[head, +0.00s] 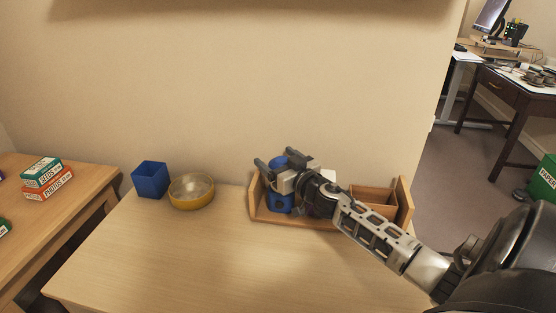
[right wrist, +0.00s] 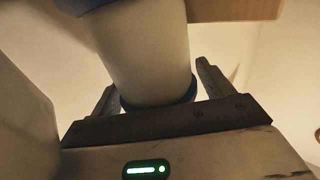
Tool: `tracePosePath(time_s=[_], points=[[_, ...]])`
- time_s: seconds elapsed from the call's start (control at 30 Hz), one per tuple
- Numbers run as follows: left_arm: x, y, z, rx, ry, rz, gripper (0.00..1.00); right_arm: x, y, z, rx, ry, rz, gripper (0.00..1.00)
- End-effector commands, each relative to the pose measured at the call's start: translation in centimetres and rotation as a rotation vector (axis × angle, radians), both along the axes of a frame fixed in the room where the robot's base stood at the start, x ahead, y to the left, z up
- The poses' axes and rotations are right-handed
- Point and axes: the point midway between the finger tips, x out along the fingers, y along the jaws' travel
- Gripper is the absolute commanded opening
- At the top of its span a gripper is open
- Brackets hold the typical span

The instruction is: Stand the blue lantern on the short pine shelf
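The blue lantern (head: 281,203) is upright at the left end of the short pine shelf (head: 258,207), partly hidden by my right gripper. I cannot tell whether its base touches the shelf board. My right gripper (head: 278,161) is around the lantern, one finger on each side. In the right wrist view the lantern's pale body (right wrist: 148,52) with blue ends fills the space between the fingers (right wrist: 155,85), close against both. My left gripper is not in view.
The shelf stands on a wooden desk (head: 190,260) against the wall, with compartments at its right. A blue square cup (head: 150,180) and a yellow-based bowl (head: 191,192) stand to its left. Small boxes (head: 48,185) lie on another table. The desk's front is clear.

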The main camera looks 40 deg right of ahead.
Motion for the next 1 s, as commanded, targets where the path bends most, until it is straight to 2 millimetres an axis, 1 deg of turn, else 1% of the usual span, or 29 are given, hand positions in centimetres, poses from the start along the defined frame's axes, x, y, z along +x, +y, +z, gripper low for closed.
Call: tracePosePath(time_s=[0.27, 0.37, 0.47, 0.7, 0.8, 0.9, 1.0], points=[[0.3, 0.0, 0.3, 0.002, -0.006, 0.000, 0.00, 0.0, 0.0, 0.3, -0.001, 0.000, 0.000, 0.79], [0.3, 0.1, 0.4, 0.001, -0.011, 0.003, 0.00, -0.9, 0.2, 0.0, 0.001, 0.003, 0.001, 0.79], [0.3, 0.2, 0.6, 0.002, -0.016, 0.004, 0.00, -2.5, 0.4, 0.0, 0.003, 0.004, 0.001, 0.79], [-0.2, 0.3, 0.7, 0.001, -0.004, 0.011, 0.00, -7.7, 0.9, 0.1, 0.003, 0.003, 0.000, 0.79], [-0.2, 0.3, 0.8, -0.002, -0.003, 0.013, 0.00, -9.5, 1.0, 0.1, 0.001, 0.002, -0.002, 0.79], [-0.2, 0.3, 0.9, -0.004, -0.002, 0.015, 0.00, -10.8, 1.2, 0.1, 0.002, 0.000, 0.000, 0.79], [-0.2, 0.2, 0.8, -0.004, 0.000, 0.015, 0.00, -11.6, 1.3, 0.2, 0.002, 0.000, -0.001, 0.79]])
